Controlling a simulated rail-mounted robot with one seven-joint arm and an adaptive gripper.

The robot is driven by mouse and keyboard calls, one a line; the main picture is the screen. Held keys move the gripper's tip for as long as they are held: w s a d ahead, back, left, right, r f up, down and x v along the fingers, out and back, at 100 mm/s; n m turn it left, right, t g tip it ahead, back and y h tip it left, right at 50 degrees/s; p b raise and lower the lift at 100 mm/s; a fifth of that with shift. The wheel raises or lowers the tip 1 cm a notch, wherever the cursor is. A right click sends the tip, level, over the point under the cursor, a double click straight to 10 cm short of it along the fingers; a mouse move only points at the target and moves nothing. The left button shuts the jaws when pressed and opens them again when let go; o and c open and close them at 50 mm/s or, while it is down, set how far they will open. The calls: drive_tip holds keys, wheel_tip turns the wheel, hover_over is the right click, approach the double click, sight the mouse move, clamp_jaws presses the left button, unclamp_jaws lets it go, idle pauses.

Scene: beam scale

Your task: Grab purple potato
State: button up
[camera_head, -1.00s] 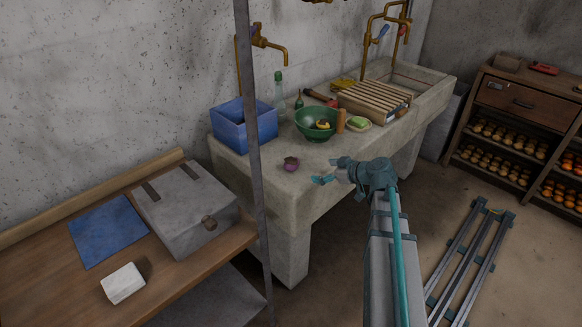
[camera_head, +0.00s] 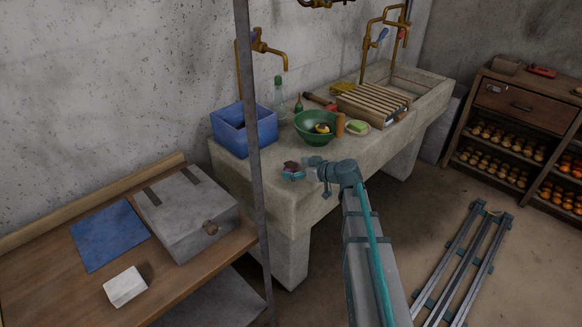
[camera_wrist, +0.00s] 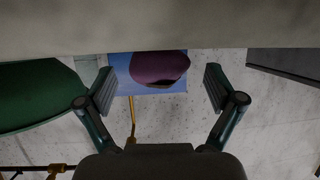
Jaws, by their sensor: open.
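The purple potato (camera_head: 291,166) is on the front part of the concrete sink counter (camera_head: 350,155), in front of the green bowl. My gripper (camera_head: 303,172) is at the potato, low over the counter, with its fingers spread. In the head view the fingers partly hide the potato.
A blue crate (camera_head: 230,137) stands left of the potato, and the green bowl (camera_head: 312,135) holding items stands behind it. A thin grey post (camera_head: 252,150) rises at the left. A wooden slatted rack (camera_head: 372,103) lies farther right. A bench with a grey box (camera_head: 185,225) is at the left.

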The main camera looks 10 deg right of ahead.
drive_tip(key=x, duration=0.2)
drive_tip(key=shift+w+a, duration=0.15)
drive_tip(key=shift+w, duration=0.1)
drive_tip(key=c, duration=1.3)
drive_tip(key=shift+o, duration=0.2)
